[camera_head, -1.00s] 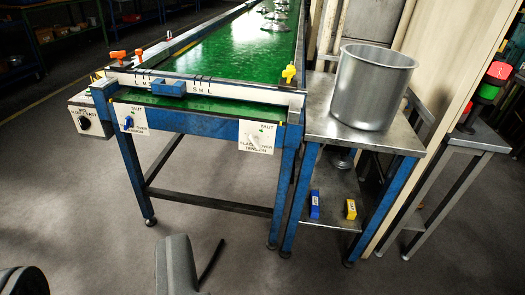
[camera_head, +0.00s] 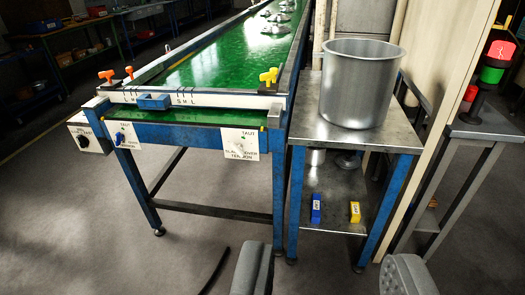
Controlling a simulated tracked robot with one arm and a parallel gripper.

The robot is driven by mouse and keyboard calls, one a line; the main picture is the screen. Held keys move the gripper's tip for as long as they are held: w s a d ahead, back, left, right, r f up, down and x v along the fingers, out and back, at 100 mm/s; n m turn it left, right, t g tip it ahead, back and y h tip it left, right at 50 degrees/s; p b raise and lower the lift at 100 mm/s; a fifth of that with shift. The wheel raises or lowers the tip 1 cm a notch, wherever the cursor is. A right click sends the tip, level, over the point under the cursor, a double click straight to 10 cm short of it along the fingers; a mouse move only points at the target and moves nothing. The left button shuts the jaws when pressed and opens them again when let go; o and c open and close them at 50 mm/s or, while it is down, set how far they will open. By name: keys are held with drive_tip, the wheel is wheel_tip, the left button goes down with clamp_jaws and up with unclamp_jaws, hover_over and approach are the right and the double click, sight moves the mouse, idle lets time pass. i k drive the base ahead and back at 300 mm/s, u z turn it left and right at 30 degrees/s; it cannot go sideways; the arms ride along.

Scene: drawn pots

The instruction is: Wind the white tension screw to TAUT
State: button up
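The white tension screw (camera_head: 239,144) is on a white plate (camera_head: 228,134) at the right end of the conveyor's blue front beam. The plate reads TAUT at its upper right, with SLACK, OVER and TENSION below. The screw is pale on pale, so I cannot tell where it points. My gripper (camera_head: 325,262) shows as two grey fingers at the bottom edge. They are wide apart with nothing between them. It is nearer to me than the plate, to the right of it in the picture, and not touching the screw.
A blue screw (camera_head: 121,138) has its own TAUT plate at the left. A black knob (camera_head: 83,142) is on a box beyond it. A steel bench (camera_head: 305,128) holds a large metal pot (camera_head: 355,90). Blue (camera_head: 316,209) and yellow (camera_head: 355,212) blocks lie on its lower shelf.

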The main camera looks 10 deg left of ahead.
sight(237, 149)
drive_tip(key=z, duration=0.1)
drive_tip(key=i, duration=1)
drive_tip(key=u, duration=0.1)
